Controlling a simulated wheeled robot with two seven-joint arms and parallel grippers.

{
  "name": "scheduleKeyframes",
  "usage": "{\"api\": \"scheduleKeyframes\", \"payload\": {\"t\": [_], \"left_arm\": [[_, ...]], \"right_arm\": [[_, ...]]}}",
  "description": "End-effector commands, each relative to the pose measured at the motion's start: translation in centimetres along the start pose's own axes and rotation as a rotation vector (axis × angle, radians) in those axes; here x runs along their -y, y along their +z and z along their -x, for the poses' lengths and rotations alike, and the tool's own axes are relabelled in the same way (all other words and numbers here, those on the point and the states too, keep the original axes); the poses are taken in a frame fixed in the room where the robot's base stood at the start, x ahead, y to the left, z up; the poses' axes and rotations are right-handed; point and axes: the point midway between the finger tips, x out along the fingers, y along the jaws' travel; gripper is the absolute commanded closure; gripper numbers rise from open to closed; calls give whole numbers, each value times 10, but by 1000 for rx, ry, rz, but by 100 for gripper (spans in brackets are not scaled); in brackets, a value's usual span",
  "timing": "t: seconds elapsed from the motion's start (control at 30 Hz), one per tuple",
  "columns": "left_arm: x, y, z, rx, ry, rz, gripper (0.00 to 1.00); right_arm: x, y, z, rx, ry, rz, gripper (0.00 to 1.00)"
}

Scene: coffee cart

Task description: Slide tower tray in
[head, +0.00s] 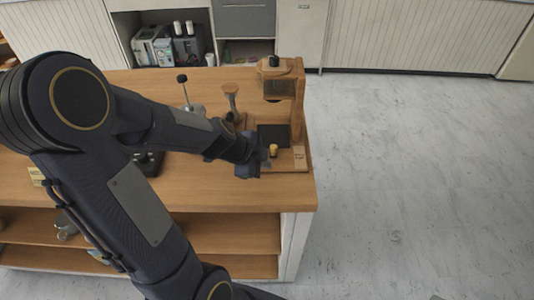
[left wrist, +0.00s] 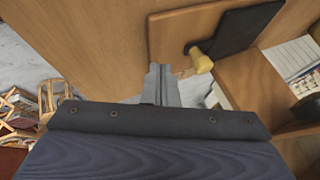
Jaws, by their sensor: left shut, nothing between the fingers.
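The wooden coffee tower (head: 298,105) stands at the right end of the cart top (head: 220,195). Its dark tray (head: 276,132) with a yellow knob (head: 273,150) is low at the tower's base. In the left wrist view the dark tray (left wrist: 236,32) and the yellow knob (left wrist: 201,63) are at upper right. My left gripper (head: 262,163) is shut and empty beside the knob, in front of the tray. Its fingertips (left wrist: 160,70) are a little left of the knob in the wrist view; I cannot tell whether they touch the wood. My right gripper is not in view.
A tamper-like wooden item (head: 231,95) and a dark-knobbed item (head: 183,80) stand left of the tower. Open floor (head: 420,180) lies right of the cart. My left arm hides much of the cart top.

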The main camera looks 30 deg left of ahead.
Motion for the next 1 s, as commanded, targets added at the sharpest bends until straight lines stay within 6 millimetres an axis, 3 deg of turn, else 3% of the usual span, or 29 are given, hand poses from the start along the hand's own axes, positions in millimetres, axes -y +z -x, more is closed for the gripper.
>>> {"api": "scheduleKeyframes", "payload": {"t": [0.03,0.2,0.67,1.0], "left_arm": [[13,-2,1,2,-3,2,100],[29,-1,-9,1,-3,0,100],[34,0,-13,0,-4,1,100],[72,10,-28,1,-5,1,100]], "right_arm": [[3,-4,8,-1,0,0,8],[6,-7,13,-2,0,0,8],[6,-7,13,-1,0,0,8],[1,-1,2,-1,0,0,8]]}}
